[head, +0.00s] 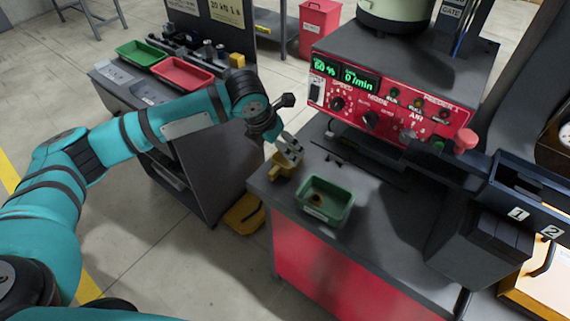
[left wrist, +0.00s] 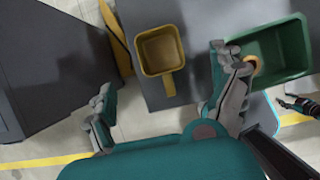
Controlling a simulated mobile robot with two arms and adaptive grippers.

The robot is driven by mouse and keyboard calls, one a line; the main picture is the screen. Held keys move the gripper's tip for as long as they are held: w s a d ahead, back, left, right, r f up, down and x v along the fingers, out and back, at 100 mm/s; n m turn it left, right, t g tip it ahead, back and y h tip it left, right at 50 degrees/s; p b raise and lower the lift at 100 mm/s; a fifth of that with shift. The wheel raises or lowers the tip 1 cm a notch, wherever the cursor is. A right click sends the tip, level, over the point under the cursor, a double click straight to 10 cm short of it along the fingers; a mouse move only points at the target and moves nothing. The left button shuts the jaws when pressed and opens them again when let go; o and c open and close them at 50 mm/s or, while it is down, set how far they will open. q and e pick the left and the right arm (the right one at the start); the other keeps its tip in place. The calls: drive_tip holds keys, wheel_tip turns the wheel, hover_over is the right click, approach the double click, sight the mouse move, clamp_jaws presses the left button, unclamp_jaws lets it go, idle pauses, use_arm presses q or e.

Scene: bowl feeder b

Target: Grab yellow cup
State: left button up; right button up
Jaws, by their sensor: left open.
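The yellow cup (head: 281,167) stands at the left front corner of the dark worktop, beside the green tray. It also shows in the left wrist view as a square, open-topped cup (left wrist: 160,50) with a handle pointing down the picture. My left gripper (head: 290,149) is at the cup, over its far right side in the head view. In the left wrist view its fingers (left wrist: 165,72) are spread wide on either side of the cup, with gaps between. The cup is not gripped. The fingers hide part of the cup in the head view.
A green tray (head: 327,199) with a small brown item is close right of the cup. The red control box (head: 390,105) stands behind. A dark bin (head: 480,248) is at right. A cart (head: 120,75) holds green and red trays. The worktop's edge is just left of the cup.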

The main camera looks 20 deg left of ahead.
sight(288, 163)
use_arm(q)
drive_tip(key=x, duration=0.3)
drive_tip(key=shift+w+d+f, duration=0.1)
drive_tip(key=shift+w+f, duration=0.05)
drive_tip(key=shift+f, duration=0.2)
drive_tip(key=x, duration=0.5)
drive_tip(key=shift+f+p, duration=0.1)
drive_tip(key=shift+p, duration=0.3)
drive_tip(key=shift+c, duration=0.4)
drive_tip(key=c, duration=1.3)
